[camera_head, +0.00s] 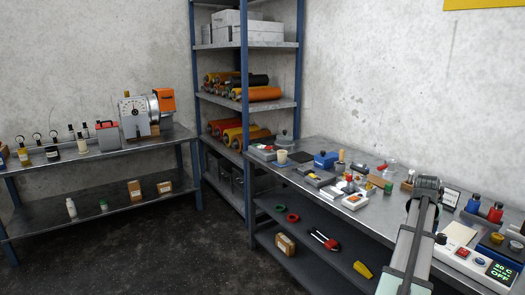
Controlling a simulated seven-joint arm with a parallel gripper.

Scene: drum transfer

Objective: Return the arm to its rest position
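My arm (412,245) shows at the lower right, reaching up from the bottom edge over the front of the right-hand metal bench (330,212). It ends in view at a dark rounded joint (428,183) above the benchtop. I cannot make out my gripper or its fingers. Nothing held by the arm can be seen.
Small tools and containers crowd the right bench around a white box (355,202). Red and blue bottles (495,212) and a lit display (501,272) stand right of my arm. A blue-post shelf (245,102) and second bench (100,158) stand farther left; open floor (150,260) lies between.

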